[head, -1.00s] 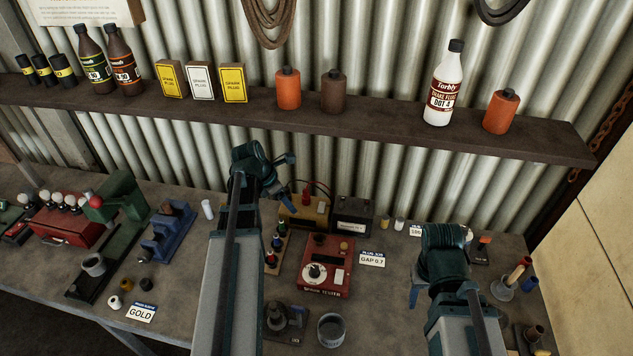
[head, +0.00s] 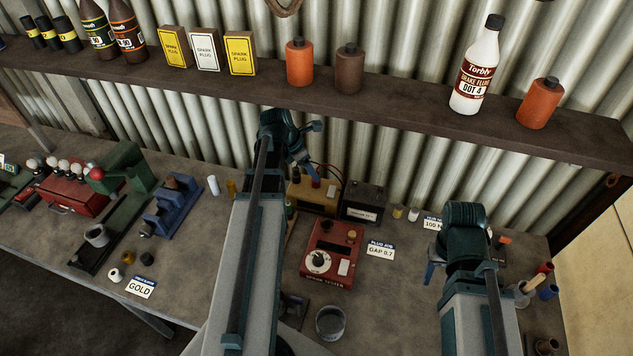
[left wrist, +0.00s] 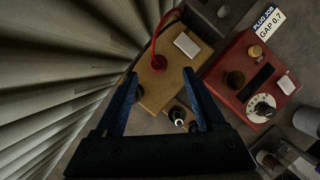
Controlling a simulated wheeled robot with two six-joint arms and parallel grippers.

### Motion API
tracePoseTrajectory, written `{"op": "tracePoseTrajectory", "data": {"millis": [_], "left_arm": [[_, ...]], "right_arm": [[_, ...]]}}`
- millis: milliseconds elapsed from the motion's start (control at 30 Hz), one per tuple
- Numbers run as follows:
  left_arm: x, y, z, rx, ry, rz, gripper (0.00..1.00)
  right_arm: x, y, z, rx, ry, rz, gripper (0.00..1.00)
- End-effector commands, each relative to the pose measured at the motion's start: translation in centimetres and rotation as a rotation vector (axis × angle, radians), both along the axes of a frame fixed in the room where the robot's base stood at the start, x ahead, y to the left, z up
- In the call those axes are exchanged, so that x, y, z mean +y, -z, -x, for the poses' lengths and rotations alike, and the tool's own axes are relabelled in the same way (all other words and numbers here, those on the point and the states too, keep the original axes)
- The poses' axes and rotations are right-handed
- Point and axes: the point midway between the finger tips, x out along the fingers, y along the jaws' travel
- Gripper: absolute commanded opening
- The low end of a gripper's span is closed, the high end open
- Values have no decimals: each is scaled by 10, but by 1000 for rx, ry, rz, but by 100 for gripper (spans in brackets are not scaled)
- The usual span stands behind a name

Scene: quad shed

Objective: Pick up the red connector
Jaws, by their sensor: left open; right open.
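The red connector (left wrist: 158,62) sits on top of a tan-yellow box (left wrist: 170,85), with a red cable curving from it in the left wrist view. In the head view the connector (head: 316,181) is a small red spot on the box, just beyond my left gripper (head: 303,162). My left gripper (left wrist: 160,76) is open and empty; its two blue fingers point toward the box, with the connector between and slightly past the fingertips. I cannot tell the exact gap to it. My right gripper (head: 432,270) is open over the right of the bench, largely hidden by its wrist.
A red spark tester (head: 330,255) stands before the yellow box, and a dark battery-like box (head: 363,203) right of it. A dark-tipped bottle-like piece (left wrist: 177,117) is near the right finger. A shelf (head: 400,105) with bottles runs above the bench along the corrugated wall.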

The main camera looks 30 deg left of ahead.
Motion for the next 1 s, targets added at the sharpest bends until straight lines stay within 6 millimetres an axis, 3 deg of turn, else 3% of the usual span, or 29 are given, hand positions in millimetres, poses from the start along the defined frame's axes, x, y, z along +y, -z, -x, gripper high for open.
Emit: {"op": "tracePoseTrajectory", "data": {"millis": [267, 667, 933, 1000], "left_arm": [[-2, 9, -4, 0, 1, 0, 72], [-10, 52, -22, 0, 1, 0, 72], [-11, 51, -23, 0, 0, 0, 72], [-11, 51, -23, 0, 0, 0, 63]], "right_arm": [[0, 9, 0, 0, -2, 0, 50], [0, 52, 0, 0, -2, 1, 50], [0, 51, 0, 0, -1, 1, 50], [0, 51, 0, 0, -1, 1, 50]]}}
